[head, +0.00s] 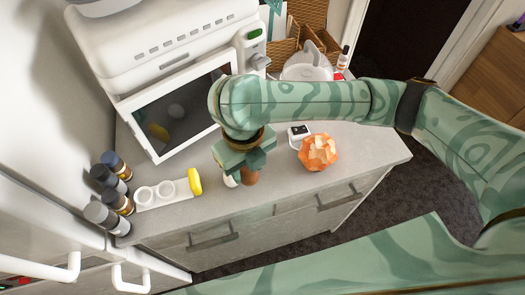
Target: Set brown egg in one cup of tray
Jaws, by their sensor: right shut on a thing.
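My right gripper (243,167) comes down over the grey counter, seen from above, with its arm entering from the right. It is shut on the brown egg (250,178), which shows just below the fingers and is partly hidden by them. A small white rounded thing (231,181) shows beside the egg, also partly covered by the gripper. The white tray (150,205) lies on the counter to the left, with round cups; the cups in view look empty. The gripper is to the right of the tray. My left gripper is not in view.
A yellow thing (195,181) is at the tray's right end. Several dark-capped jars (115,198) stand left of the tray. A white oven (170,110) stands behind. An orange faceted object (318,152) and a small white device (299,133) are to the right.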

